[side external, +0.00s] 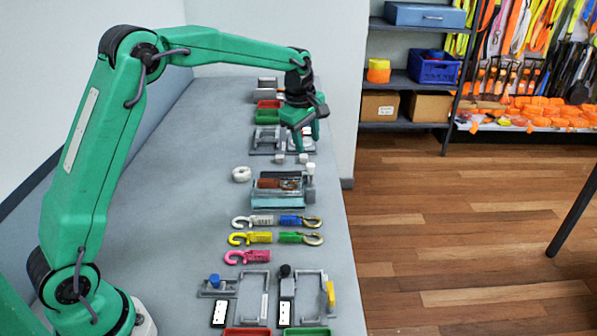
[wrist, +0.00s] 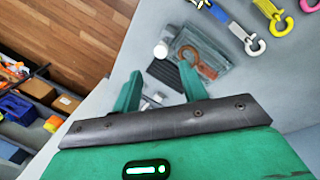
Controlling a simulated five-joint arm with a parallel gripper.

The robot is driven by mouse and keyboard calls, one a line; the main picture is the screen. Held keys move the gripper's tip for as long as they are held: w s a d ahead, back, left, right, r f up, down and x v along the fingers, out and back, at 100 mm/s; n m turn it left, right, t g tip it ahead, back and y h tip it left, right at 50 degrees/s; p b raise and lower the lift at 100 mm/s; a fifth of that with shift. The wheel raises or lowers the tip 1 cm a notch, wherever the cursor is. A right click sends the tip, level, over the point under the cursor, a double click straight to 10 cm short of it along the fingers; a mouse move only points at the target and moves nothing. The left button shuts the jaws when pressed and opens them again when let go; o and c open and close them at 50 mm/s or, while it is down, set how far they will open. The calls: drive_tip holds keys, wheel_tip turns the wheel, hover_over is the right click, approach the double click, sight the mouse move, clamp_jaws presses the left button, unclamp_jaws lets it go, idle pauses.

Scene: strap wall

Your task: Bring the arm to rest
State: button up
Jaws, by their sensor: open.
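My gripper (side external: 305,132) is at the far part of the grey bench (side external: 190,200), above the bench top. Its two green fingers point down and stand apart with nothing between them. In the wrist view the open fingers (wrist: 160,92) show over the bench, with a grey tray (wrist: 200,55) and a white cylinder (wrist: 161,50) beyond them. My green arm reaches from the near left across the bench to the far end.
A fixture with a grey tray (side external: 280,190) stands mid-bench beside a white ring (side external: 241,174). Coloured hooks (side external: 262,238) lie nearer. Clamp frames (side external: 253,288) and bins (side external: 247,331) stand in front. A red bin (side external: 268,104) is at the back. The left side of the bench is clear.

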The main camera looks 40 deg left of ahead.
drive_tip(key=shift+r, duration=0.15)
drive_tip(key=s+d+r+m+t, duration=0.1)
drive_tip(key=s+r+m, duration=0.35)
drive_tip(key=s, duration=0.35)
drive_tip(key=s+d+r+m+t, duration=0.1)
drive_tip(key=s+r+m, duration=0.35)
drive_tip(key=s, duration=0.35)
drive_tip(key=s+d+f+m+t, duration=0.1)
drive_tip(key=s+f+m, duration=0.2)
drive_tip(key=s+m, duration=0.6)
drive_tip(key=s, duration=0.9)
drive_tip(key=shift+s, duration=0.3)
